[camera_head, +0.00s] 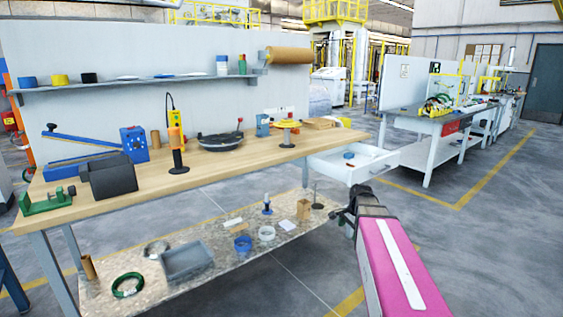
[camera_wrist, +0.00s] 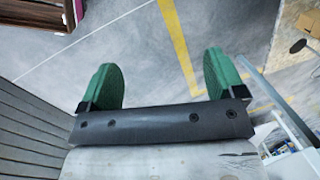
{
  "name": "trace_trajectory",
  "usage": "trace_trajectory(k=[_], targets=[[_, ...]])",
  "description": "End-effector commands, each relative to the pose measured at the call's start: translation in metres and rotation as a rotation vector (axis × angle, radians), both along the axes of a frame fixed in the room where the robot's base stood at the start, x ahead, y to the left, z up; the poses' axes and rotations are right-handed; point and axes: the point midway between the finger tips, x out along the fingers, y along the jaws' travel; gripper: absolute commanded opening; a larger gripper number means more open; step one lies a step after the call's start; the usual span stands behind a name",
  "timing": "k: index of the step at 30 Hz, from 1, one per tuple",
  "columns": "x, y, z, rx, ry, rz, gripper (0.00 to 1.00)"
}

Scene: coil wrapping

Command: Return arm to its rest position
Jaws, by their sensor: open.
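My arm, with its pink cover, reaches in from the lower right of the head view. Its dark end, my gripper (camera_head: 346,216), is just off the right end of the workbench, in front of the open white drawer (camera_head: 353,167). In the wrist view my gripper (camera_wrist: 161,80) has its two green fingers wide apart. Nothing is between them; only grey floor and a yellow floor line show there. In the head view the fingers are too small to make out.
The wooden workbench (camera_head: 225,165) holds tools, and its lower shelf (camera_head: 215,285) holds a green coil (camera_head: 128,285), a grey bin (camera_head: 187,262) and small parts. Another table (camera_head: 440,120) stands at the back right. The floor right of my arm is clear.

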Motion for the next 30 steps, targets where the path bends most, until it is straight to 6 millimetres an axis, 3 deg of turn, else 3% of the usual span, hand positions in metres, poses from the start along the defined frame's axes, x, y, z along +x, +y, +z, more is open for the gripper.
trace_trajectory(k=[1,6,13,18,30], targets=[[-0.026,0.016,-0.015,-0.023,0.005,0.115,0.88],[-0.085,0.052,-0.056,-0.101,0.011,0.529,0.88],[-0.143,0.080,-0.088,-0.163,0.025,0.960,0.88],[-0.158,0.086,-0.096,-0.179,0.028,1.088,0.88],[-0.157,0.086,-0.097,-0.179,0.029,1.099,0.88]])
